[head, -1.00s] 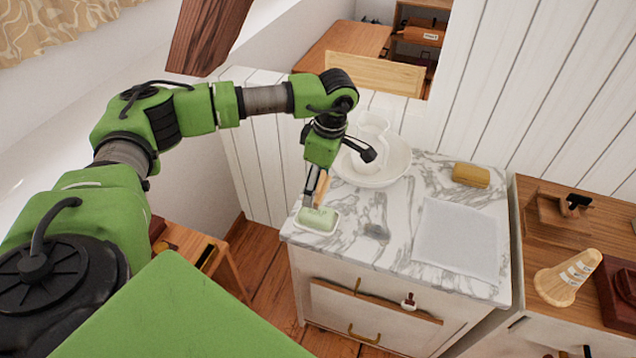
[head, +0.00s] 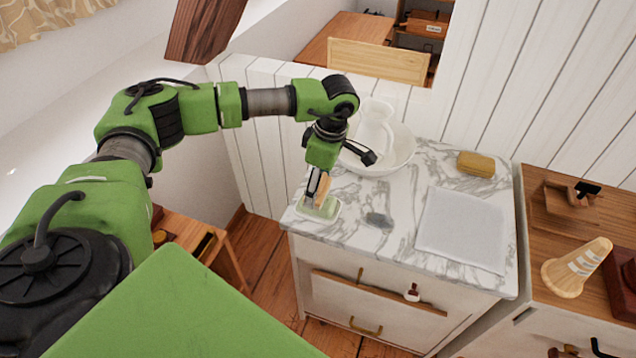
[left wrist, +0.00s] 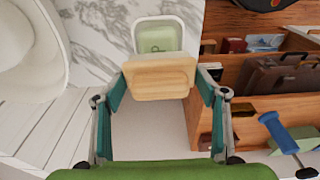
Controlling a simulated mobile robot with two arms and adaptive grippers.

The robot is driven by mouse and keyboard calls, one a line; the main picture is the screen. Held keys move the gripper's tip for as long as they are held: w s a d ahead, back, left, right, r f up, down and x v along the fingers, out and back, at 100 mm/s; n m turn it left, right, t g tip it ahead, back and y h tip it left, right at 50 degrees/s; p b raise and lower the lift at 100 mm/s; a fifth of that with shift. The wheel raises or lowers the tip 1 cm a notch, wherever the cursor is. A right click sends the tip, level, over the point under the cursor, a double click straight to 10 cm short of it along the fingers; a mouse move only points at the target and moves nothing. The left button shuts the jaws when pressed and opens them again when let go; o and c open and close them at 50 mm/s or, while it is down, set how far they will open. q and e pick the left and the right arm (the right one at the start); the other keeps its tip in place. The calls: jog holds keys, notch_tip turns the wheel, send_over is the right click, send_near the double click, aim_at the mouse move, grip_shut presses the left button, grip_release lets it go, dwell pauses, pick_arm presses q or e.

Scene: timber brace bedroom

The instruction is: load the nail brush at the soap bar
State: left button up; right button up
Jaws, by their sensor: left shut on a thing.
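My left gripper (head: 318,183) is shut on the nail brush (head: 324,191), a pale wooden block. It holds the brush over the near left corner of the marble top, right at the soap bar (head: 319,208). The soap is pale green and lies in a white dish (head: 301,208). In the left wrist view the brush (left wrist: 160,77) sits between the two fingers and covers the near part of the soap (left wrist: 158,41). The brush's bristles are hidden, so I cannot tell whether they touch the soap. My right gripper is not in view.
A white basin (head: 398,155) with a pitcher stands behind the gripper. A grey stone-like piece (head: 379,220), a white cloth (head: 462,230) and a yellow block (head: 476,164) lie to the right on the marble top (head: 400,190). Below it is a drawer cabinet (head: 370,295).

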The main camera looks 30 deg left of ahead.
pick_arm(q)
jog(key=shift+f, duration=0.3)
dwell(0.5)
jog(key=shift+f+b, duration=0.25)
jog(key=shift+b, duration=0.25)
dwell(1.1)
jog(key=shift+r, duration=0.1)
jog(key=shift+r+p, duration=2.15)
jog(key=shift+r, duration=1.3)
